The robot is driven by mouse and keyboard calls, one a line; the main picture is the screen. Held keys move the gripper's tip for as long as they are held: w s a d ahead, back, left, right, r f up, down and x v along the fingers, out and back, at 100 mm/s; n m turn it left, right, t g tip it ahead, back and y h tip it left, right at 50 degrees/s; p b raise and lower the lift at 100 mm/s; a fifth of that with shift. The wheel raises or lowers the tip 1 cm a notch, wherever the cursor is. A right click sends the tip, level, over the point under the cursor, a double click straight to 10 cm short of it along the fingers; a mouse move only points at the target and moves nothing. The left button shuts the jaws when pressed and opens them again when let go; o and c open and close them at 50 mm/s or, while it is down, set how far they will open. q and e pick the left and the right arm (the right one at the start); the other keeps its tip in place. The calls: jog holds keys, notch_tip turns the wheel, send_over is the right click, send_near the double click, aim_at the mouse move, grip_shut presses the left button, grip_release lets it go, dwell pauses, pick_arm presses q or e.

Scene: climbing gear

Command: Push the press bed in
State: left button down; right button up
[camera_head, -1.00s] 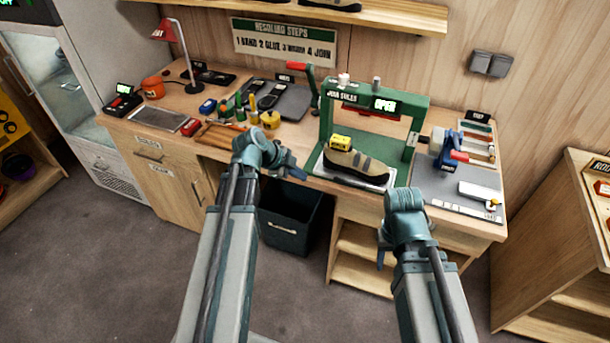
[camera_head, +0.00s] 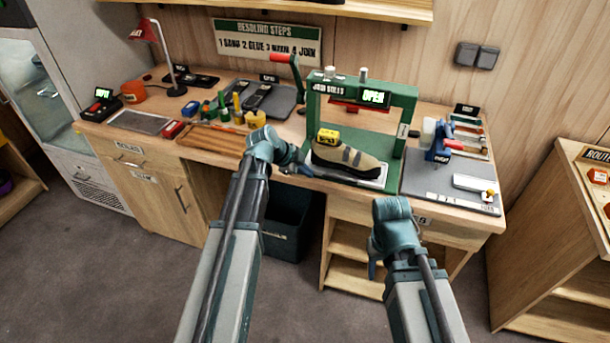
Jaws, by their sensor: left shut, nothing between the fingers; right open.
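The green press (camera_head: 400,105) stands on the bench with a lit display reading OPEN. Its pale bed (camera_head: 373,182) sticks out at the front, under the frame. A tan and dark shoe (camera_head: 350,160) lies on the bed, with a small yellow block (camera_head: 328,136) on top. My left gripper (camera_head: 300,165) is shut and empty, just left of the shoe and bed; I cannot tell whether it touches them. My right gripper (camera_head: 374,262) hangs low in front of the bench shelves, partly hidden behind its own wrist; it is open.
The wooden bench (camera_head: 225,140) carries several tools and small bottles at left. A red-handled lever (camera_head: 285,60) stands left of the press. A blue vise (camera_head: 438,150) and grey mat (camera_head: 430,185) lie to its right. A dark bin (camera_head: 288,225) stands below.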

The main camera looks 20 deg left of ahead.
pick_arm(q)
jog(key=shift+w, duration=0.15)
jog(key=w, duration=1.4)
jog(key=shift+w+d, duration=0.25)
jog(key=shift+w, duration=0.5)
jog(key=shift+r, duration=0.1)
